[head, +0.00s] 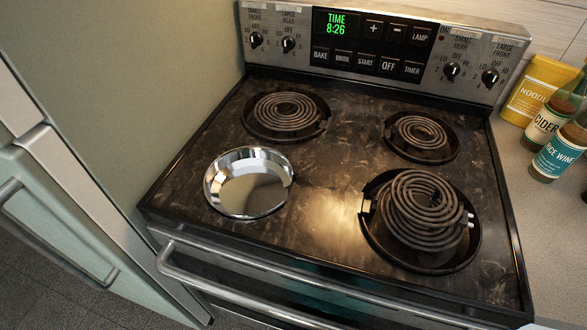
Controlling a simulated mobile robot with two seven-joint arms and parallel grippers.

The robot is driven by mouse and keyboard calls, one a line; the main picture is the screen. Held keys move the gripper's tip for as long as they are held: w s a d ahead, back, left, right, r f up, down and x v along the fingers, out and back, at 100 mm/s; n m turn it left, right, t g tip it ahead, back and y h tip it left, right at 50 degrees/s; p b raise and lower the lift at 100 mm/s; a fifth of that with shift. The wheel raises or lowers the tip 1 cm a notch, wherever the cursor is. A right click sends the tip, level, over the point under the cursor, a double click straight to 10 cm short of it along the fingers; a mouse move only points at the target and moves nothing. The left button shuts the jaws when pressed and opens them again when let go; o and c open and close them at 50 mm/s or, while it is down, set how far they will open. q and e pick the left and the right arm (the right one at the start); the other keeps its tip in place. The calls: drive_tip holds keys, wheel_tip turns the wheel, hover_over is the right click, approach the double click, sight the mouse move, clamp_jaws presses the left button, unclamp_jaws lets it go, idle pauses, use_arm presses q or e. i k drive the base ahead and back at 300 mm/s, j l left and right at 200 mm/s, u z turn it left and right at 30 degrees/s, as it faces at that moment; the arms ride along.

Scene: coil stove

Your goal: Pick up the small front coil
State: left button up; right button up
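The stove's front left burner position holds a shiny, empty drip pan (248,200) with no coil in it. At the front right, coils are piled up over a dark drip pan (376,242). The pile looks like a smaller coil (420,192) lying on a larger coil (425,235), but where one ends and the other begins is hard to tell. Metal prongs stick out at the pile's right side. A pale socket block shows at the pan's left edge. Neither of my grippers is in view.
A large rear left coil (286,111) and a small rear right coil (422,132) sit in their pans. Behind them is the control panel (372,45). Bottles (558,150) and a yellow noodle package (538,88) stand on the right counter. The oven handle (270,300) runs along the front.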

sight(419, 204)
drive_tip(key=k+l+u, duration=0.5)
drive_tip(key=l, duration=0.15)
drive_tip(key=k+l+u, duration=0.5)
drive_tip(key=k+j, duration=0.05)
